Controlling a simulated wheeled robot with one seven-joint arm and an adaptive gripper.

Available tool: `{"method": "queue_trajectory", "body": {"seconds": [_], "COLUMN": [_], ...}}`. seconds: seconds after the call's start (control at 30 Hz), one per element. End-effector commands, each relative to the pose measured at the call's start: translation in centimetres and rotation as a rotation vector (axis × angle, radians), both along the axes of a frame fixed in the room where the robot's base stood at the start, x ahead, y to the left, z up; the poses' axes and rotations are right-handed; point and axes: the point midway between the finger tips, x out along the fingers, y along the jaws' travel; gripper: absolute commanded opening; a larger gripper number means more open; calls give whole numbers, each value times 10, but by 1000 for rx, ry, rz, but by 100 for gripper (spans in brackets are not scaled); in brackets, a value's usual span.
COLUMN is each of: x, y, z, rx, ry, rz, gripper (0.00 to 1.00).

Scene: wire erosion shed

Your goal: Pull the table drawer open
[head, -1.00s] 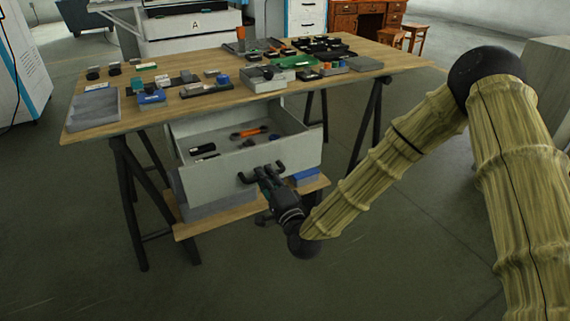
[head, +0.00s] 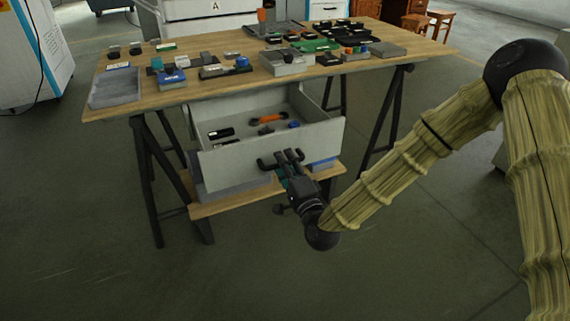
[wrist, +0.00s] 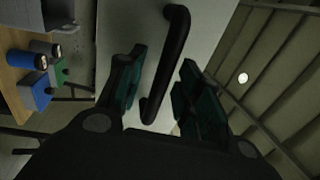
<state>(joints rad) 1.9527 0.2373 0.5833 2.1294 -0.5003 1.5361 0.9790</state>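The table drawer (head: 238,161) is a pale grey box under the wooden table (head: 190,92). It stands well pulled out, with its inside in view. A dark bar handle (head: 264,163) is on its front, and it shows large in the wrist view (wrist: 172,60). My gripper (head: 289,157) is at the drawer front, by the handle. In the wrist view my gripper (wrist: 160,92) has its two teal-padded fingers apart, with the handle running between them. I see gaps beside the bar, so the fingers are not closed on it.
Inside the drawer lie an orange-handled tool (head: 268,119) and dark small items (head: 221,133). Several small parts and trays cover the tabletop. A lower wooden shelf (head: 215,208) and black trestle legs (head: 148,185) stand below. The floor in front is clear.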

Motion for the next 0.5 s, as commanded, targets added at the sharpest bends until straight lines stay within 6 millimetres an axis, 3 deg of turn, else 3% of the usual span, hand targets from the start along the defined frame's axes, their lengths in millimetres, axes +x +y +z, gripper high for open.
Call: {"method": "queue_trajectory", "body": {"seconds": [0.27,0.5], "x": [-10,-46], "y": [-7,-26], "z": [-3,-11], "rx": [0,1], "ry": [1,4], "rz": [-1,-2], "gripper": [35,35]}}
